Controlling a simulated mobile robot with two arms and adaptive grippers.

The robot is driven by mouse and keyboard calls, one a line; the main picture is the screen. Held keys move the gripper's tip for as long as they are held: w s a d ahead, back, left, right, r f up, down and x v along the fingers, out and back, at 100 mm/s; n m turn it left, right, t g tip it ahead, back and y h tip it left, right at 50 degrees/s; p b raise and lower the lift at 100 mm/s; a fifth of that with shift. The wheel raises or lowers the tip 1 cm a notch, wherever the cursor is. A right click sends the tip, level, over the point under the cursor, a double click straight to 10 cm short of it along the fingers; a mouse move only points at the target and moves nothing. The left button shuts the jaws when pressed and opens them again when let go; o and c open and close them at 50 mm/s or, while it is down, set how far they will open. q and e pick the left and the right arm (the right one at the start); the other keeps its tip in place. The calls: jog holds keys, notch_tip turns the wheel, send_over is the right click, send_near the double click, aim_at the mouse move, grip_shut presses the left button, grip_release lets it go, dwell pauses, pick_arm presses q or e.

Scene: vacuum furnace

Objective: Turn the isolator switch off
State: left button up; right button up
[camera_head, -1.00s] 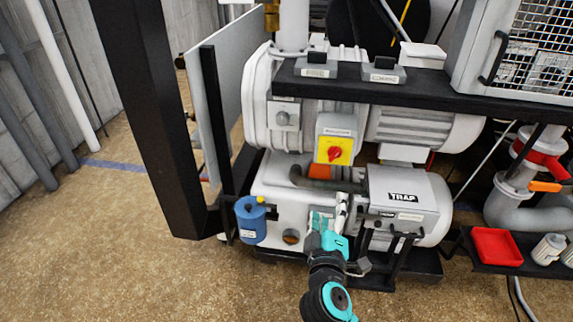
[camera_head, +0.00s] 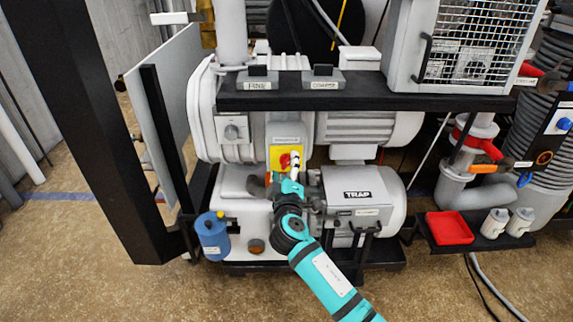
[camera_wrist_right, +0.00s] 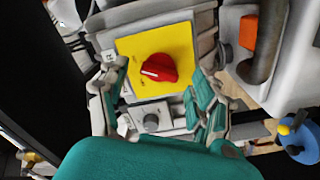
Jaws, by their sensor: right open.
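The isolator switch is a red rotary knob (camera_head: 285,160) on a yellow plate (camera_head: 277,150), on a grey box at the front of the pump. In the right wrist view the red knob (camera_wrist_right: 158,68) sits on the yellow plate (camera_wrist_right: 170,45), with a white mark on its handle. My right gripper (camera_head: 295,162) is in front of the plate and covers its right part. In the right wrist view its fingers (camera_wrist_right: 160,95) are spread to either side of the knob, open and empty. I cannot tell how near the fingertips are to the plate. My left gripper is not in view.
A black shelf edge (camera_head: 365,101) with two small labelled boxes runs above the switch. The TRAP housing (camera_head: 357,187) lies just right of my gripper. A blue canister (camera_head: 212,237) hangs at lower left. A red tray (camera_head: 449,228) stands at right.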

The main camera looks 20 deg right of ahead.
jog(key=shift+x, duration=0.8)
jog(key=c, duration=1.2)
